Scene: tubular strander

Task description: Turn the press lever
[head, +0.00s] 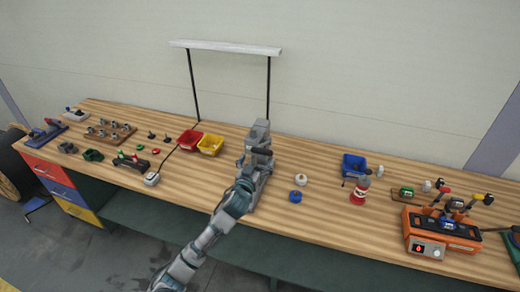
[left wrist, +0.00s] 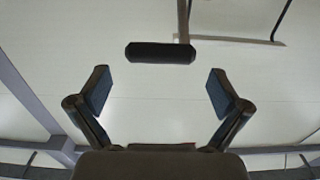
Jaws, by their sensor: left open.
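The grey press (head: 261,133) stands on the workbench in the middle of the head view. Its lever's black handle (head: 262,151) shows on its near side. In the left wrist view the black handle (left wrist: 160,52) is a short horizontal bar beyond the fingertips, roughly centred between them. My left gripper (head: 246,168) is close to the press and overlaps its lower part in the head view. In the left wrist view the left gripper (left wrist: 160,90) is open, with nothing between its two fingers. My right gripper is not in view.
The wooden workbench (head: 330,220) has red (head: 188,140) and yellow bins (head: 211,145) left of the press. A lamp frame (head: 225,47) rises behind.

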